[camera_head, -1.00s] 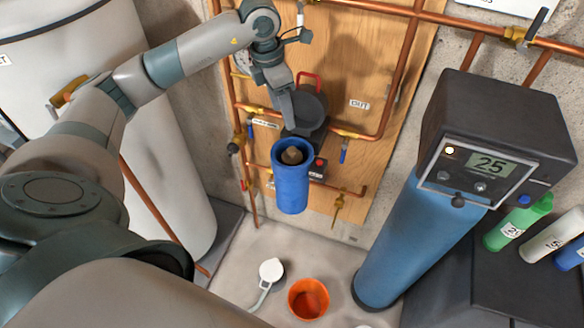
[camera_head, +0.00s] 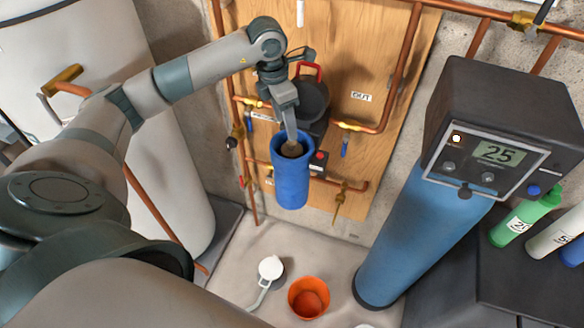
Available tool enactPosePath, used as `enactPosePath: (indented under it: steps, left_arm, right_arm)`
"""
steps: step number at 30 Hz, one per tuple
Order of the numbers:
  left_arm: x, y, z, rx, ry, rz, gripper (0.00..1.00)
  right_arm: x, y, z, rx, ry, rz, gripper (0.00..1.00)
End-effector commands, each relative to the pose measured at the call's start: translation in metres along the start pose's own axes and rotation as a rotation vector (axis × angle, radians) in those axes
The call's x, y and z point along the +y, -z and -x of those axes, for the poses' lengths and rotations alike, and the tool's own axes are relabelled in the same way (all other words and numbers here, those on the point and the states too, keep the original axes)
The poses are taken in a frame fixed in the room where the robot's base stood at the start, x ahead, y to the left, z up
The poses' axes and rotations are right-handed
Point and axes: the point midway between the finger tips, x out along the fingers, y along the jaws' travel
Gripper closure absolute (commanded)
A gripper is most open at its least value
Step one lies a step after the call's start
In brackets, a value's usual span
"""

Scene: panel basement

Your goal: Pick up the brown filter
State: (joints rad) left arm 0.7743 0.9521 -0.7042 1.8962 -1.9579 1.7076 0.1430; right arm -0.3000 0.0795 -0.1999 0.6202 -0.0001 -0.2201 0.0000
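The brown filter (camera_head: 291,150) stands inside the open blue housing (camera_head: 291,183); only its top shows, dark and partly covered. The housing is under the black filter head on the wooden panel. My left gripper (camera_head: 290,136) points down into the housing mouth, with its fingertips at the filter's top. Its fingers overlap from this angle, so I cannot tell whether they are open or shut, or whether they touch the filter. My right gripper is not in view.
Copper pipes and valves surround the housing on the wooden panel (camera_head: 388,60). An orange bucket (camera_head: 309,297) and a white round-headed tool (camera_head: 270,268) are on the floor. A blue tank (camera_head: 405,235) with a dark display head stands right.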

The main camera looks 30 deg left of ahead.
Motion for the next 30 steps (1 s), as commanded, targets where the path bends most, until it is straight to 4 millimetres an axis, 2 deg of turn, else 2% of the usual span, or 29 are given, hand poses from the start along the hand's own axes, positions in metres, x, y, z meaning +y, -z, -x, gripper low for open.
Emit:
enactPosePath:
  steps: [1, 6, 10, 23, 30]
  left_arm:
    - [0.000, 0.001, -0.013, 0.001, 0.002, 0.001, 0.47]
    - [-0.001, 0.000, -0.035, 0.000, 0.001, 0.000, 0.47]
    - [0.000, 0.000, -0.041, -0.001, 0.000, 0.000, 0.47]
    - [0.000, 0.000, -0.045, -0.001, 0.000, 0.000, 0.47]
    - [-0.002, -0.001, -0.071, 0.000, 0.002, 0.000, 0.47]
  right_arm:
    - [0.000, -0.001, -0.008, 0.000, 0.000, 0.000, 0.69]
    - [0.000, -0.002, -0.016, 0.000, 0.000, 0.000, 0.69]
    - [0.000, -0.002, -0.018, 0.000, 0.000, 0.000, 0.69]
    - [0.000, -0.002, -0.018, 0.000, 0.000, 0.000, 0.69]
    - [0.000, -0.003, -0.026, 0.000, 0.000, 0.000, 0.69]
